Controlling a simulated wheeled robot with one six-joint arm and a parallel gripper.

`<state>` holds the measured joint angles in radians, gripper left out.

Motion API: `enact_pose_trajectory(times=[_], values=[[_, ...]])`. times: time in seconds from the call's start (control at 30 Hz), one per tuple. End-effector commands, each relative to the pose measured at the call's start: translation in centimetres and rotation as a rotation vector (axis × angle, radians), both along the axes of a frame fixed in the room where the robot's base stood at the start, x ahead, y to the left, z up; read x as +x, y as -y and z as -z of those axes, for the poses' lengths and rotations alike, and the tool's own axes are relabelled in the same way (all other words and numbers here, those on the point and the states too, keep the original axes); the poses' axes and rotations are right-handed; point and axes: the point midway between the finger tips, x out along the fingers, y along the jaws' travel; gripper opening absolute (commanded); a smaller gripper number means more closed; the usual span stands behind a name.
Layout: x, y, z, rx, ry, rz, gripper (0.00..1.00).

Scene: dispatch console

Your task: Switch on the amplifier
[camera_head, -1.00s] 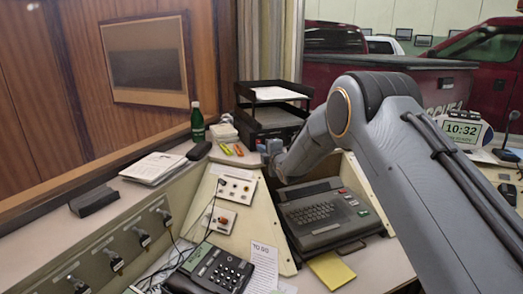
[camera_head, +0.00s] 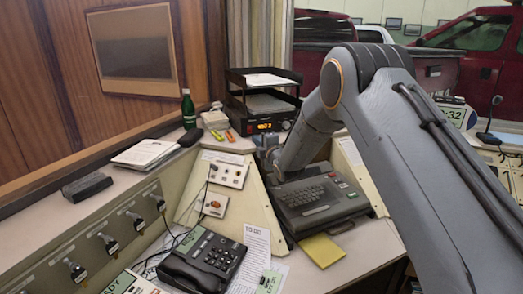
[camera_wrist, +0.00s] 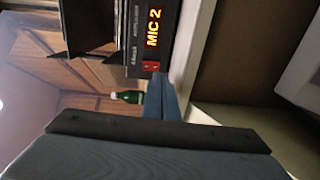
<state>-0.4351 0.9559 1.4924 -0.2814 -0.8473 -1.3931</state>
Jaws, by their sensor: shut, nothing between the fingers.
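The amplifier (camera_head: 264,126) is the black box under the paper tray at the back of the console. Its display glows orange and reads "MIC 2". In the wrist view the amplifier's dark front (camera_wrist: 135,28) is turned sideways, with the lit display and a red rocker switch (camera_wrist: 150,66) near its end. My gripper (camera_wrist: 160,84) is shut and empty, its tips close to the red switch. I cannot tell whether they touch it. In the head view my gripper (camera_head: 266,148) is partly hidden by my arm, just in front of the amplifier.
A black paper tray (camera_head: 235,78) stands over the amplifier. A green bottle (camera_head: 188,110) and highlighters (camera_head: 229,135) are to its left. Below are a keyboard terminal (camera_head: 318,203), a desk phone (camera_head: 205,260) and a switch panel (camera_head: 224,173).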

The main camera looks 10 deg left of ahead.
Motion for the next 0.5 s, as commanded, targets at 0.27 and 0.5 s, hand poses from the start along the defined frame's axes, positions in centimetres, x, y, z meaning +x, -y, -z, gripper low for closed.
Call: enact_pose_trajectory(times=[0.27, 0.5], values=[[-4.7, 2.3, 0.9, 0.001, -0.001, -0.010, 0.00], [-7.1, 4.2, 1.2, 0.000, 0.000, -0.011, 0.00]])
